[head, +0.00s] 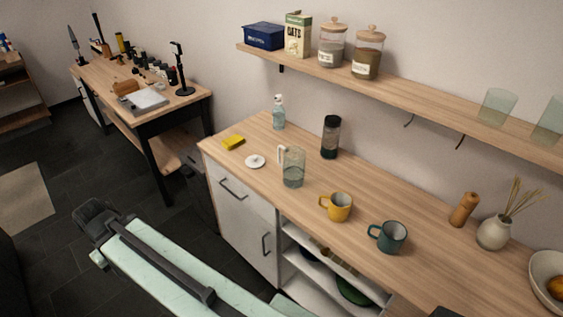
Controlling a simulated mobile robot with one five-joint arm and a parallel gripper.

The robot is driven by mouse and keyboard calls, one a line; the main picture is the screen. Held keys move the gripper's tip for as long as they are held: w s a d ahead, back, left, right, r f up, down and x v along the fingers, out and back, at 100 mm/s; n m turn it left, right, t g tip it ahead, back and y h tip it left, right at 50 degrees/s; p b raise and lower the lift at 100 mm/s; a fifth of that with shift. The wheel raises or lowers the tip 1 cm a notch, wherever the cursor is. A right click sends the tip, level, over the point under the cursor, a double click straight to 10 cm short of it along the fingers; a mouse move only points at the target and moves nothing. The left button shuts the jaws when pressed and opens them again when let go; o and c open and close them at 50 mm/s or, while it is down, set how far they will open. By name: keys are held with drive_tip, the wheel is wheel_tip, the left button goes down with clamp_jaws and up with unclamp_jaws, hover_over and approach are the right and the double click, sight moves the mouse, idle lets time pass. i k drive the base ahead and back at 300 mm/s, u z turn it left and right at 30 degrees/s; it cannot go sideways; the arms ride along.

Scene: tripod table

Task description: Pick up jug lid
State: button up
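The jug lid (255,162) is a small white disc with a knob on top. It lies flat on the wooden counter near its left end, apart from the jug. The clear glass jug (293,171) stands upright and uncovered to the right of the lid, with its handle towards the left. Part of my pale green and dark arm crosses the lower left of the head view, in front of and below the counter. I cannot make out my gripper's fingers in this view. Nothing touches the lid.
A yellow sponge (233,142) lies just behind and left of the lid. A soap bottle (279,112), a dark cylinder (330,137), a yellow mug (337,206) and a teal mug (388,237) stand on the counter (430,225). A shelf (400,88) hangs above.

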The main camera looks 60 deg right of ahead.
sight(255, 162)
drive_tip(key=z, duration=5.65)
drive_tip(key=k, duration=0.95)
drive_tip(key=u, duration=5.75)
